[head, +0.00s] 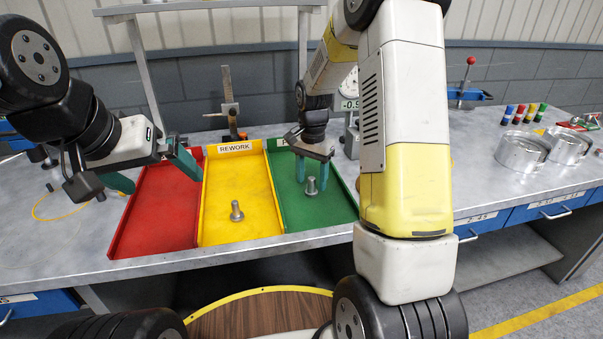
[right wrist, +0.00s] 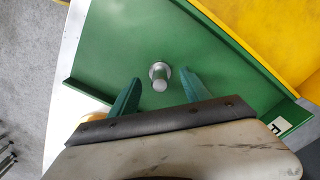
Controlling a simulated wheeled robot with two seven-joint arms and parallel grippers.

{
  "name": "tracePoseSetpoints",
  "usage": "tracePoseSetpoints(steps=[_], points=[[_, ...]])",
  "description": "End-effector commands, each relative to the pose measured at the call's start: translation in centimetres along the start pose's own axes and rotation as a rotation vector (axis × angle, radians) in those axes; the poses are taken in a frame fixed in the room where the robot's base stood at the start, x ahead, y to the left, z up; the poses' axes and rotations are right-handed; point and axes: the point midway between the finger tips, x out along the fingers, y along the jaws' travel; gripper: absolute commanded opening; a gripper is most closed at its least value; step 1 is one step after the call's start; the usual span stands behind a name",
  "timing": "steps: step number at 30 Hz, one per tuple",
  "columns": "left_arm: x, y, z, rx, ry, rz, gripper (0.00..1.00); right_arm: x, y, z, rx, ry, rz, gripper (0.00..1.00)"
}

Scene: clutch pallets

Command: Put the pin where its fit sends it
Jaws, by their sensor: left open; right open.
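A grey metal pin (head: 311,187) stands on its wide base in the green tray (head: 338,208); it also shows in the right wrist view (right wrist: 159,78). My right gripper (head: 312,173) is open above the green tray, its fingers on either side of this pin, with gaps in the right wrist view (right wrist: 160,88). Another similar pin (head: 237,212) stands in the yellow tray (head: 222,232), labelled REWORK. The red tray (head: 150,232) has no pin in its visible part. The green tray's label is mostly hidden.
A height gauge (head: 230,105) stands behind the yellow tray. A dial readout (head: 350,104) is partly hidden by my right arm. Metal rings (head: 520,152) and coloured cylinders (head: 518,114) are at the right. A yellow cord (head: 45,212) lies at the left.

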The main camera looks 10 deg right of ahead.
Motion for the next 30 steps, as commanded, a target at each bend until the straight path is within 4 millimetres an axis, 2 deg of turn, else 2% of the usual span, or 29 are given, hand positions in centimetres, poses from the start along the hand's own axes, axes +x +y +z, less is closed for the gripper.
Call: tracePoseSetpoints(steps=[3,9,19,23,27,30], points=[[0.0,0.0,0.0,0.000,0.000,0.000,1.00,-2.9,-0.1,-0.1,0.001,0.005,-0.005,0.56],[0.0,0.0,0.0,0.000,0.000,0.000,1.00,-7.0,-0.1,0.0,0.000,0.002,-0.004,0.56],[0.0,0.0,0.0,0.000,0.000,0.000,1.00,-10.8,0.5,0.5,-0.023,0.009,-0.020,0.56],[0.0,0.0,0.0,0.000,0.000,0.000,1.00,-14.0,2.1,2.6,-0.114,0.043,-0.086,0.56],[0.0,0.0,0.0,0.000,0.000,0.000,1.00,-18.0,5.2,6.5,-0.275,0.113,-0.183,0.56],[0.0,0.0,0.0,0.000,0.000,0.000,1.00,-20.0,7.5,9.5,-0.394,0.177,-0.245,0.56]])
